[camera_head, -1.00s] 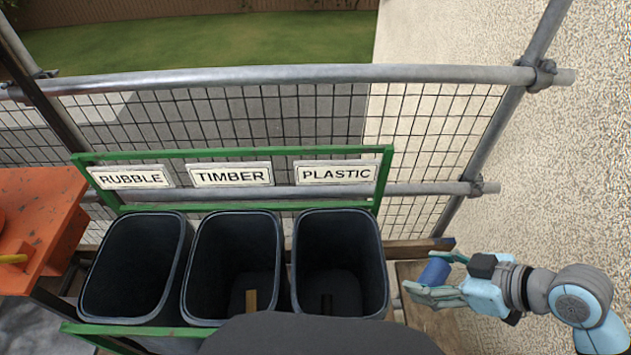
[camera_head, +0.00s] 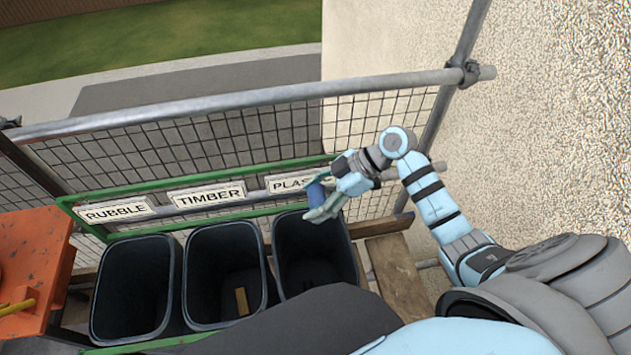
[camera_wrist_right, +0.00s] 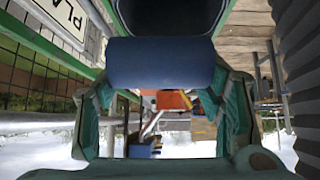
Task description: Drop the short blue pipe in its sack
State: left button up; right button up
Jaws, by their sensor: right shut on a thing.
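My right gripper (camera_head: 322,198) is shut on the short blue pipe (camera_head: 317,192), at the upper right rim of the bin under the PLASTIC sign (camera_head: 293,182). In the right wrist view the blue pipe (camera_wrist_right: 160,63) lies crosswise between the two fingers, with the dark bin mouth (camera_wrist_right: 170,15) beyond it. The black plastic bin (camera_head: 312,280) is the right one of three. A small dark piece seems to lie in its bottom. No left gripper shows in the head view.
The timber bin (camera_head: 222,315), with a wood piece (camera_head: 242,301) inside, and the rubble bin (camera_head: 130,325) stand to the left. A green frame carries the signs behind. A mesh fence with a steel rail (camera_head: 230,103) runs behind. An orange box (camera_head: 30,260) is at far left.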

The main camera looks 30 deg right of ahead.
notch_tip(320, 180, down, 6)
jog(key=b, duration=0.5)
jog(key=shift+f, duration=0.25)
jog(key=o, duration=1.1)
jog(key=shift+s+r, duration=0.1)
jog(key=shift+c, duration=0.2)
jog(key=v, duration=1.2)
